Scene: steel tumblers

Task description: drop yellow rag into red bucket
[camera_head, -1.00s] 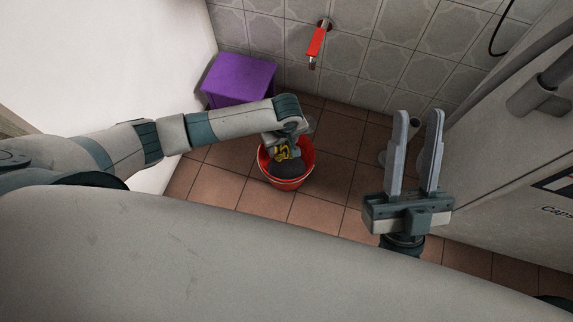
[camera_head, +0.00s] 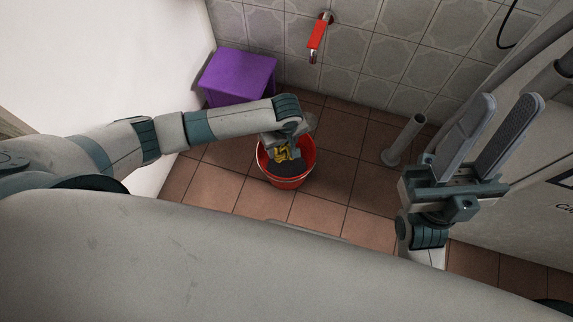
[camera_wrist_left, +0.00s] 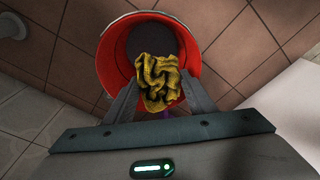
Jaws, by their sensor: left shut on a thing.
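The yellow rag (camera_head: 284,153), with dark markings, is crumpled in my left gripper. It also shows in the left wrist view (camera_wrist_left: 158,80), between the two fingers. My left gripper (camera_wrist_left: 160,100) is shut on the rag, pointing down over the red bucket (camera_head: 300,178). The bucket stands on the floor, and its rim and dark inside show around the rag in the left wrist view (camera_wrist_left: 104,62). I cannot tell how far below the rag the bucket's bottom is. My right gripper (camera_head: 515,112) is open and empty at the right, away from the bucket.
A purple stool (camera_head: 238,75) stands behind the bucket to the left. A red tap (camera_head: 318,38) is on the tiled wall. A grey upright pipe (camera_head: 408,138) rises from the floor right of the bucket. A pale appliance (camera_head: 530,215) stands at far right. Brown floor tiles between are clear.

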